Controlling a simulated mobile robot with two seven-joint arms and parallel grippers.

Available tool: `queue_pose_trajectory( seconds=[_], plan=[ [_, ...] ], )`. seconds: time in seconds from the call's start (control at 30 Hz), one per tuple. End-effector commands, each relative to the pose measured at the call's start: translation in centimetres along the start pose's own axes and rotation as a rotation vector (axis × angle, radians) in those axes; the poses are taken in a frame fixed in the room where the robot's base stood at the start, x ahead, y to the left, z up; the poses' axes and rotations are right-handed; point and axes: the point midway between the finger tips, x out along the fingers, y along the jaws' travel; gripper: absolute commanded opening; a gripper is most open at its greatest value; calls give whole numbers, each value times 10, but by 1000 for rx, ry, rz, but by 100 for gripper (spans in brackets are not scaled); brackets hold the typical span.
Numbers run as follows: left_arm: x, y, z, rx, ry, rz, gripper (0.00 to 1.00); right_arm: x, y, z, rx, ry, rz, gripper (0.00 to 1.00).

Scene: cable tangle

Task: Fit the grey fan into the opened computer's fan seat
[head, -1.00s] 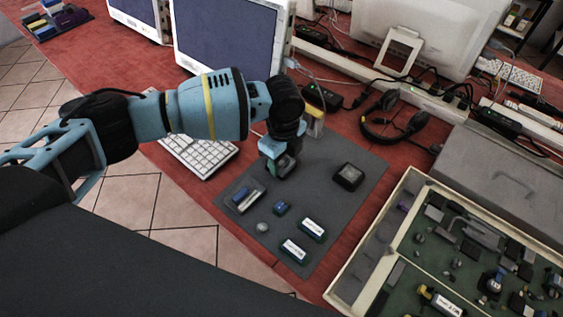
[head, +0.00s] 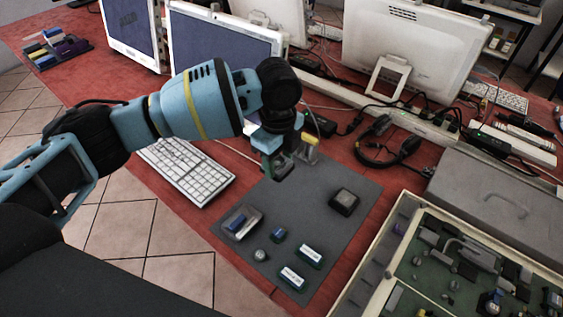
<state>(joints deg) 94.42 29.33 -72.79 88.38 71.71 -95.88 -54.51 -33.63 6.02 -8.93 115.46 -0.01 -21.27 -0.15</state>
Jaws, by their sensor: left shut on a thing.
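A dark square block with a grey top, which looks like the grey fan (head: 344,201), lies on the right side of the dark grey mat (head: 312,222). The opened computer (head: 398,220) is a cream case with a green board at the lower right, cut off by the picture edge. I cannot make out its fan seat. My left gripper (head: 275,166) points down over the far left part of the mat, left of the block and apart from it. It is shut on a small dark green part (head: 279,171), mostly hidden by the fingers. My right gripper is out of view.
Several small parts, including two white-labelled modules (head: 310,256) and a small tray (head: 242,222), lie on the near mat. A yellow part (head: 309,151) stands behind my gripper. A keyboard (head: 187,170), headset (head: 390,147), cables and grey lid (head: 492,192) surround it.

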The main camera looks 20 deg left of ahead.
Motion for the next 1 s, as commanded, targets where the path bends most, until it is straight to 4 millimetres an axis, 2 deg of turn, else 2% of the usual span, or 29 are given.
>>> queue_pose_trajectory(
  seconds=[0.17,0.27,0.67,1.0],
  plan=[
    [-2,6,1,-75,0,-3,24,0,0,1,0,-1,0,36],
    [-4,15,2,-192,1,-6,24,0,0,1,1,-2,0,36],
    [-14,70,4,-848,9,-13,24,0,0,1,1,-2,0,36],
    [-22,125,4,-1412,9,-7,24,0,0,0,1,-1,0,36]
  ],
)
